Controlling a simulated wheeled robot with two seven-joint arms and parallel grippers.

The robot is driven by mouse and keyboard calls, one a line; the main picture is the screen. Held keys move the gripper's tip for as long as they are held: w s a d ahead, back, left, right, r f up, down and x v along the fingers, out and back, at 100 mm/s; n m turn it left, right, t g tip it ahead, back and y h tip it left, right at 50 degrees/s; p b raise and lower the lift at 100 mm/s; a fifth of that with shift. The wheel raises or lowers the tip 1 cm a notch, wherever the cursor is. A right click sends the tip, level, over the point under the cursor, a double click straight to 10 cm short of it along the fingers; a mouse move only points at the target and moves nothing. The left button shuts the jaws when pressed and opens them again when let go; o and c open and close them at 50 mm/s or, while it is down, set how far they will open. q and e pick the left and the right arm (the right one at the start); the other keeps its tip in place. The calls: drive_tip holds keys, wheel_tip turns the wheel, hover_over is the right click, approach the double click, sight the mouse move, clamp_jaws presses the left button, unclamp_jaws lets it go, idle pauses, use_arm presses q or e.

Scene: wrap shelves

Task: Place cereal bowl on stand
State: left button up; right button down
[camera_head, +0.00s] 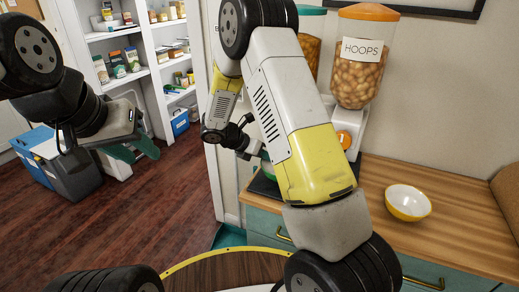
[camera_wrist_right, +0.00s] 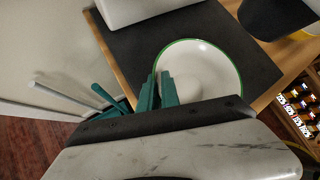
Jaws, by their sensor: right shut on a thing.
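A white bowl with a green rim (camera_wrist_right: 205,75) shows in the right wrist view over a flat black stand (camera_wrist_right: 130,48). My right gripper (camera_wrist_right: 160,90) is shut on the bowl's left rim, one teal finger outside and one inside. The bowl looks empty. I cannot tell whether its base touches the stand. In the head view a dark edge of the stand (camera_head: 262,186) shows, while my right arm hides most of the bowl and the right gripper. My left gripper (camera_head: 134,152) is at the left, empty, its teal fingers apart, away from the counter.
A white bowl with a yellow outside (camera_head: 408,202) sits on the wooden counter (camera_head: 455,225). A cereal dispenser marked HOOPS (camera_head: 360,60) stands behind my right arm, with another beside it. Pantry shelves (camera_head: 140,75) and bins (camera_head: 70,175) are at the left. Counter space near the yellow bowl is clear.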

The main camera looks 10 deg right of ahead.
drive_tip(key=shift+f, duration=0.3)
drive_tip(key=c, duration=1.6)
unclamp_jaws()
drive_tip(key=v, duration=1.2)
drive_tip(key=shift+d+r, duration=0.1)
